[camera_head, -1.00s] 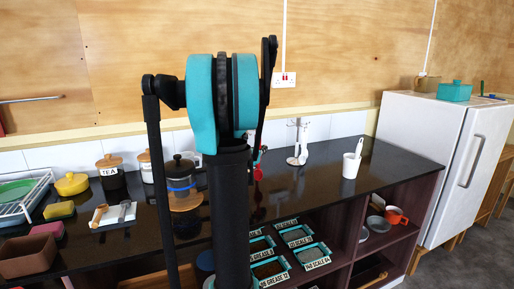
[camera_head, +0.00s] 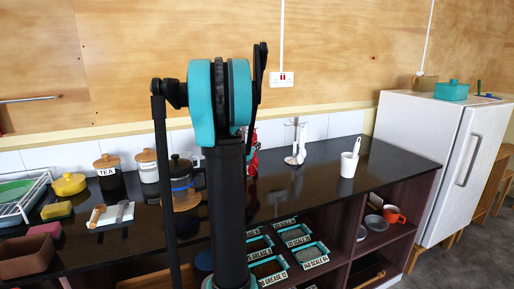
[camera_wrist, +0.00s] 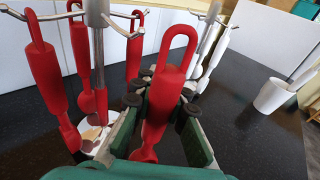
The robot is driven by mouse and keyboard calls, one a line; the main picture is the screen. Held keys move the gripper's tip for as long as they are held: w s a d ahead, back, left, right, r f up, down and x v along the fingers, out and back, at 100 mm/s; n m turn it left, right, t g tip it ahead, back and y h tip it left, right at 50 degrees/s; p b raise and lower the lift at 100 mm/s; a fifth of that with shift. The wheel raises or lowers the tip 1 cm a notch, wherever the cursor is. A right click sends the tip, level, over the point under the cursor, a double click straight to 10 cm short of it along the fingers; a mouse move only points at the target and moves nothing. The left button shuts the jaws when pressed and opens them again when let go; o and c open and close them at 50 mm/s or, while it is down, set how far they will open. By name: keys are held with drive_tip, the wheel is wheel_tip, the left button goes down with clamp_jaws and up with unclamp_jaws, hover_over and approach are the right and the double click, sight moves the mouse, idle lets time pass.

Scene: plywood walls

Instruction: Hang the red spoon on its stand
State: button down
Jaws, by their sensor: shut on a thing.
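My gripper (camera_wrist: 160,108) is shut on the red spoon (camera_wrist: 172,85) in the wrist view. The spoon's looped handle points up above the fingers; its lower end is partly hidden between them. A metal stand (camera_wrist: 97,12) with hooks is just left of the spoon, with several red utensils (camera_wrist: 46,85) hanging on it. The held spoon is beside the stand's right-hand utensil, and its loop shows on no hook. In the head view, red pieces (camera_head: 252,160) show beside my arm, which hides my gripper and most of that stand.
A second stand (camera_head: 295,136) with pale utensils is to the right on the black counter (camera_head: 318,185). Farther right is a white cup (camera_head: 348,166) with a utensil in it. Brown-lidded jars (camera_head: 109,174) stand left of my arm. Counter between cup and second stand is clear.

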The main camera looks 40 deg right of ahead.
drive_tip(key=shift+w+d+f, duration=0.2)
drive_tip(key=shift+w, duration=0.55)
drive_tip(key=shift+w+d+f, duration=0.15)
drive_tip(key=shift+w, duration=0.65)
drive_tip(key=shift+w+d+f, duration=0.2)
drive_tip(key=shift+w, duration=0.55)
drive_tip(key=c, duration=1.4)
unclamp_jaws()
drive_tip(key=shift+c, duration=0.2)
drive_tip(key=v, duration=1.2)
